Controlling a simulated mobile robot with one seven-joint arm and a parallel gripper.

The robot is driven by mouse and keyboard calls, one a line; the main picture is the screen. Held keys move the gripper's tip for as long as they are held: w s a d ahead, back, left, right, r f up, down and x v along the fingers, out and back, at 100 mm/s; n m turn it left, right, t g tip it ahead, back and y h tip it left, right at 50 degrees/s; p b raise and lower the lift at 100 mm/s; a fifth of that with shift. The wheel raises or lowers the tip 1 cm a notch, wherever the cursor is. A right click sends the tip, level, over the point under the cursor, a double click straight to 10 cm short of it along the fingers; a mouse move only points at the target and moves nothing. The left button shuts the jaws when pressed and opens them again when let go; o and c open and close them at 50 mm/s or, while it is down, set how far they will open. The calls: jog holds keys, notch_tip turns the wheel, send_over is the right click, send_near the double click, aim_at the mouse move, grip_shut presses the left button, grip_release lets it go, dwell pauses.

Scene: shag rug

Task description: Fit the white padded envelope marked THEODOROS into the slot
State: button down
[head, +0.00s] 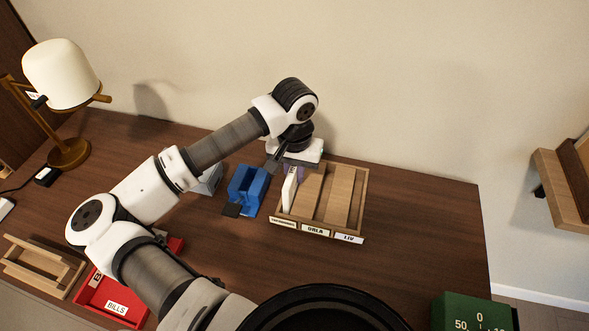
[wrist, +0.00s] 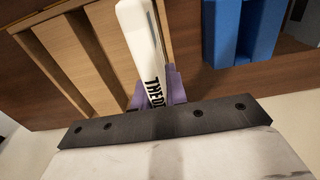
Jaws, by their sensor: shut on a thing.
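The white padded envelope (head: 290,188) stands on edge at the left compartment of the wooden sorter (head: 362,205) in the head view. In the wrist view the envelope (wrist: 141,35) shows the start of black lettering, "THEO", partly hidden. My gripper (head: 284,166) is shut on the envelope's far end; its purple fingers (wrist: 174,86) lie on both sides of it. The sorter's front labels include ORLA (head: 315,230) and LIV (head: 348,238); the left label (head: 283,222) is too small to read surely. I cannot tell how deep the envelope sits in the slot.
A blue holder (head: 246,188) stands just left of the sorter and also shows in the wrist view (wrist: 226,30). A red BILLS tray (head: 95,298), a wooden rack (head: 40,268) and a lamp (head: 62,75) are farther left. The desk right of the sorter is clear.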

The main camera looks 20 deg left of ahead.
jog(key=shift+f+b, duration=0.3)
jog(key=c, duration=1.4)
grip_release()
jog(key=shift+r, duration=0.1)
notch_tip(320, 180, up, 12)
jog(key=shift+r+b, duration=0.15)
jog(key=shift+b, duration=0.5)
